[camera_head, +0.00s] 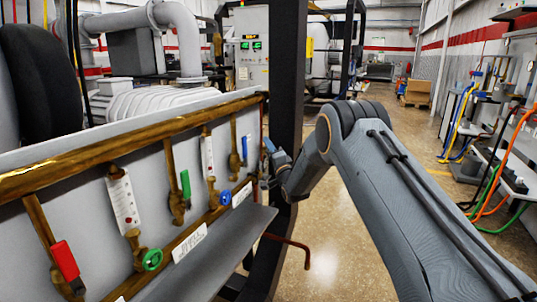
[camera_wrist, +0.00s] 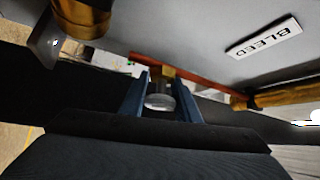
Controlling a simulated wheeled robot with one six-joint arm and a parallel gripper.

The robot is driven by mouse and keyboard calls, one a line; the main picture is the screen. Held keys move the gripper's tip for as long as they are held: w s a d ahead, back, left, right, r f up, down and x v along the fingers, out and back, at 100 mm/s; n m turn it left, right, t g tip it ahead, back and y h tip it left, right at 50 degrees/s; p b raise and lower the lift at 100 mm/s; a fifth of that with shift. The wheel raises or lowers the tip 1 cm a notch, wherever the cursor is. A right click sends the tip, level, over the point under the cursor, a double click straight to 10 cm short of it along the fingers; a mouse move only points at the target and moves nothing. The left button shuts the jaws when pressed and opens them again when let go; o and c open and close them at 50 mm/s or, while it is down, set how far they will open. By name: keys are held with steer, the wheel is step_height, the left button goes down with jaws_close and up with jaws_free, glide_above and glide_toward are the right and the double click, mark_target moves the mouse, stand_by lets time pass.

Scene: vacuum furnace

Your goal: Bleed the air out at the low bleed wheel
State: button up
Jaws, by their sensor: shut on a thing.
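In the wrist view, my gripper (camera_wrist: 163,82) has its two blue fingers on either side of a small pale round wheel (camera_wrist: 159,102) below a brass fitting (camera_wrist: 166,73), and is shut on it. A white BLEED label (camera_wrist: 263,37) shows upside down on the grey panel to the upper right. In the head view, my gripper (camera_head: 270,148) is at the right end of the pipe panel. The wheel cannot be made out there.
The grey panel (camera_head: 85,240) carries brass pipes, a red lever (camera_head: 65,260), a green lever (camera_head: 185,184), a green wheel (camera_head: 152,259) and a blue wheel (camera_head: 225,197). A dark upright post (camera_head: 288,60) stands close behind my gripper.

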steer(key=n+y+b, duration=0.3)
steer(key=b, duration=0.1)
steer(key=n+y+b, duration=0.3)
steer(key=n+b, duration=0.1)
steer(key=s+n+y+b, duration=0.1)
steer(key=n+y+b, duration=0.2)
steer(key=n, duration=0.1)
steer(key=shift+a+r+g+b, duration=0.15)
steer(key=shift+r+g+b, duration=0.15)
steer(key=shift+g+b, duration=0.1)
steer(key=n+g+y+b, duration=0.2)
steer(key=n+g+b, duration=0.2)
steer(key=n+g, duration=0.1)
steer(key=s+n+g+y+b, duration=0.1)
steer(key=n+g+y+b, duration=0.2)
steer(key=n, duration=0.5)
steer(key=n+g+y+b, duration=0.2)
steer(key=n+g+b, duration=0.3)
steer(key=n+g, duration=0.1)
steer(key=shift+s+a+r+g+y, duration=0.25)
steer(key=shift+s+a+g+y, duration=0.15)
steer(key=shift+g, duration=0.2)
steer(key=shift+n+g+b, duration=0.5)
steer(key=shift+n+g, duration=0.2)
steer(key=shift+n, duration=0.1)
steer(key=shift+s+r+n, duration=0.1)
steer(key=shift+r+n, duration=0.05)
steer(key=shift+n, duration=0.15)
steer(key=o, duration=1)
